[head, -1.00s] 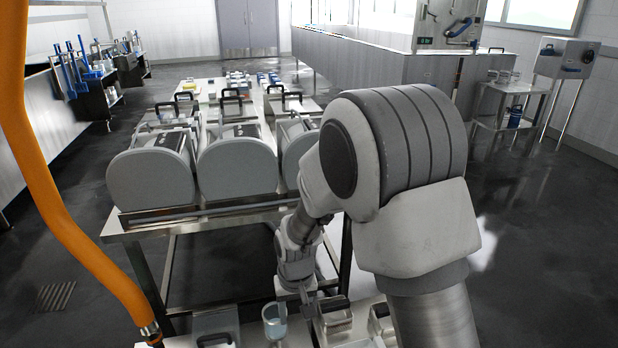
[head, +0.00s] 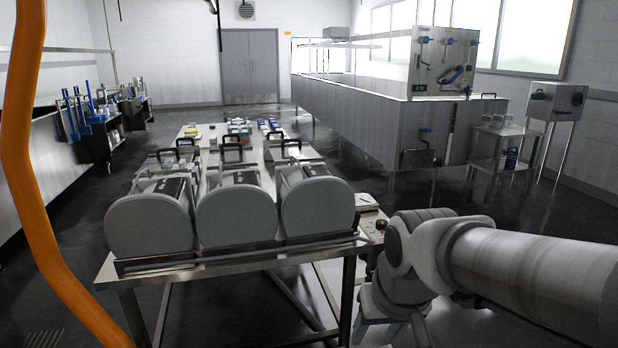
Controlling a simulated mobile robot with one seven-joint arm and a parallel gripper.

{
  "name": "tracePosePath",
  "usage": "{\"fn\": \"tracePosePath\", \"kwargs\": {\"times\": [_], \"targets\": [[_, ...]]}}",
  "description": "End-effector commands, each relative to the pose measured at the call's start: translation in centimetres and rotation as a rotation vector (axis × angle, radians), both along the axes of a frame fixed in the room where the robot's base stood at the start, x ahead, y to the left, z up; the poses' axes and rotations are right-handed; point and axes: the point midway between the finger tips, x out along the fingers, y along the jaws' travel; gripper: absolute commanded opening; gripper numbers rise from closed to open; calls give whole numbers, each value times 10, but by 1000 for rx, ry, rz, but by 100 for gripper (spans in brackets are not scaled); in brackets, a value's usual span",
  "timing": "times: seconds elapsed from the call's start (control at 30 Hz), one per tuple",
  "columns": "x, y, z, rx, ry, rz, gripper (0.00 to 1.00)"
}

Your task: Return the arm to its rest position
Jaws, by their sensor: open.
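My arm (head: 520,270) enters from the right edge of the head view and reaches left to a rounded grey joint, where it bends downward. My gripper (head: 393,335) hangs below that joint at the bottom edge, to the right of the press table. Its two fingers look spread apart, with nothing visible between them. Their tips are partly cut off by the frame, so what lies beneath them is hidden.
A steel table (head: 240,262) carries three grey round-fronted presses (head: 237,218), just left of my arm. An orange hose (head: 30,190) hangs at the far left. A long steel vat (head: 360,105) stands behind, and a small side table (head: 500,132) at right. Dark floor is open between them.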

Motion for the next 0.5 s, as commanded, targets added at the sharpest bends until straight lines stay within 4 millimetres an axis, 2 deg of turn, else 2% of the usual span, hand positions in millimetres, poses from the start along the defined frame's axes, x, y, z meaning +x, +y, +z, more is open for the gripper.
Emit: {"fn": "tracePosePath", "kwargs": {"times": [0.2,0.47,0.5], "targets": [[-39,-22,24,-4,-69,-39,52],[-86,-42,37,-19,-142,-84,52],[-86,-42,53,-19,-140,-84,52]]}}
